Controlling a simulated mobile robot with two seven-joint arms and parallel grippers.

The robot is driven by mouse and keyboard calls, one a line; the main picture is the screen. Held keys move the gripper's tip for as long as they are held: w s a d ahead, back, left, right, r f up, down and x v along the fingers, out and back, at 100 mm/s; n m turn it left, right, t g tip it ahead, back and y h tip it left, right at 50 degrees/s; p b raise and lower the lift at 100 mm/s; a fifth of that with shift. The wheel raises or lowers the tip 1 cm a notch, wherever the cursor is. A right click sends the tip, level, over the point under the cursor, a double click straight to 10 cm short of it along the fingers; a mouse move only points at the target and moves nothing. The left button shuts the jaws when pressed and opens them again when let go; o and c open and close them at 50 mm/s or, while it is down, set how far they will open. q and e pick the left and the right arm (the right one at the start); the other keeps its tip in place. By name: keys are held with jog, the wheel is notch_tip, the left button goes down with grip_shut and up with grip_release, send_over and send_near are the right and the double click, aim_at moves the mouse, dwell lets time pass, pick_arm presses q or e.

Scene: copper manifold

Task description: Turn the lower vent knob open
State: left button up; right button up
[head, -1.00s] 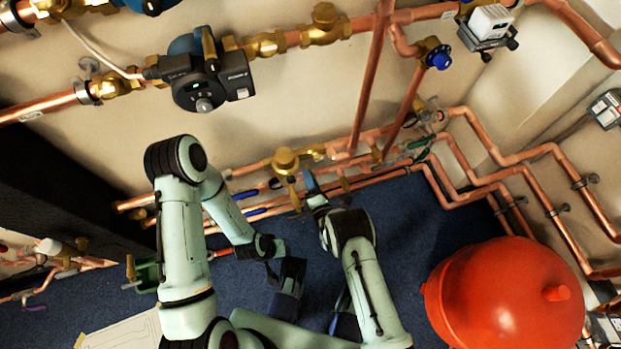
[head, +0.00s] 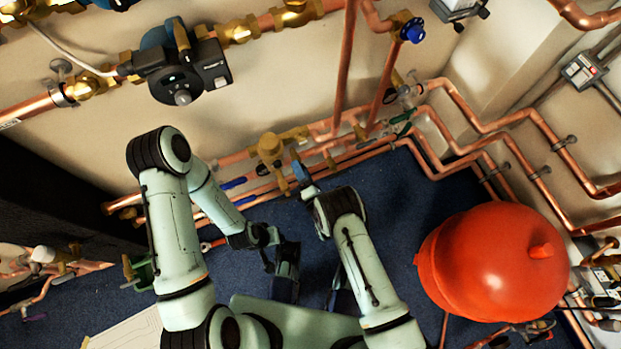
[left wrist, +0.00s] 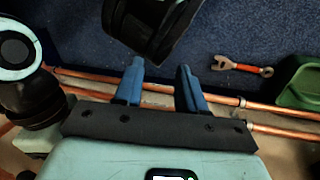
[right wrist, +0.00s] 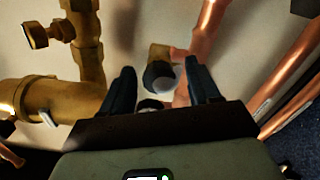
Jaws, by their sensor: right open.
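In the right wrist view, a dark round knob with a grey end face (right wrist: 158,76) stands out from a brass fitting by the wall. I take it for the vent knob; whether it is the lower one I cannot tell. My right gripper (right wrist: 161,85) is open with a finger on each side of the knob; contact is not clear. In the head view the right gripper (head: 298,172) is beside the brass valve on the low pipes, and the knob cannot be made out. My left gripper (left wrist: 160,80) is open and empty, above the floor and low copper pipes.
A brass valve (right wrist: 40,98) and copper pipes (right wrist: 275,70) flank the right gripper. A red tank (head: 495,262) stands at the right. The black pump (head: 178,75) is on the wall above. A wrench (left wrist: 240,66) and green box (left wrist: 300,82) lie near the left gripper.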

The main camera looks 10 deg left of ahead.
pick_arm(q)
jog(key=shift+g+h, duration=0.3)
jog(key=shift+g, duration=0.3)
jog(key=s+r, duration=0.1)
jog(key=s+d+r+p, duration=0.1)
jog(key=s+p, duration=0.1)
jog(key=shift+s+d+r, duration=0.3)
jog(key=shift+d+r, duration=0.05)
jog(key=shift+r, duration=0.05)
pick_arm(e)
jog(key=v, duration=1)
jog(key=shift+d, duration=0.2)
